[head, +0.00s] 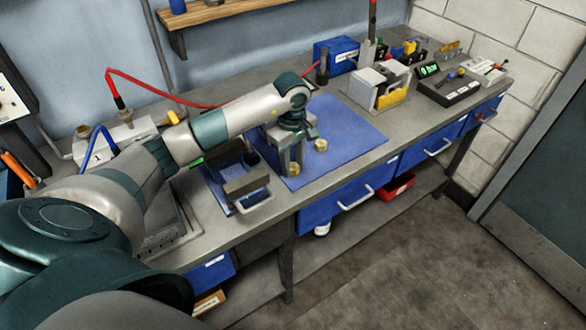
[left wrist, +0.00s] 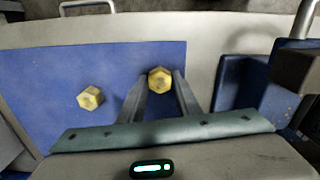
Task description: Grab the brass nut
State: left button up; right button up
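One brass nut (left wrist: 160,80) shows between the tips of my left gripper (left wrist: 162,82) in the left wrist view, over the blue mat. In the head view this nut (head: 294,168) is low at the fingertips of my left gripper (head: 291,166), which points down. The fingers stand apart and look open around the nut; I cannot tell whether either one touches it. A second brass nut (head: 320,145) stands on the mat a little apart, and it also shows in the left wrist view (left wrist: 90,98). My right gripper is not in view.
The blue mat (head: 350,135) has free room to the right. A dark vise-like block (head: 245,182) stands close to the left of my gripper. A blue box (head: 336,54), a grey and yellow fixture (head: 378,88) and a green-lit display unit (head: 450,86) stand further back on the bench.

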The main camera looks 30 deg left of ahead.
aim_at(293, 166)
pick_arm(q)
jog(key=c, duration=0.4)
jog(key=shift+r+b, duration=0.6)
jog(key=shift+r, duration=0.15)
notch_tip(293, 166, up, 2)
jog(key=shift+r+b, duration=0.1)
jog(key=shift+b, duration=0.6)
jog(key=s+d+r+b, duration=0.1)
jog(key=d+r+b, duration=0.2)
jog(key=d+r, duration=0.4)
jog(key=d, duration=0.4)
jog(key=shift+s+d+r, duration=0.15)
jog(key=shift+s+d, duration=0.1)
jog(key=shift+s, duration=0.15)
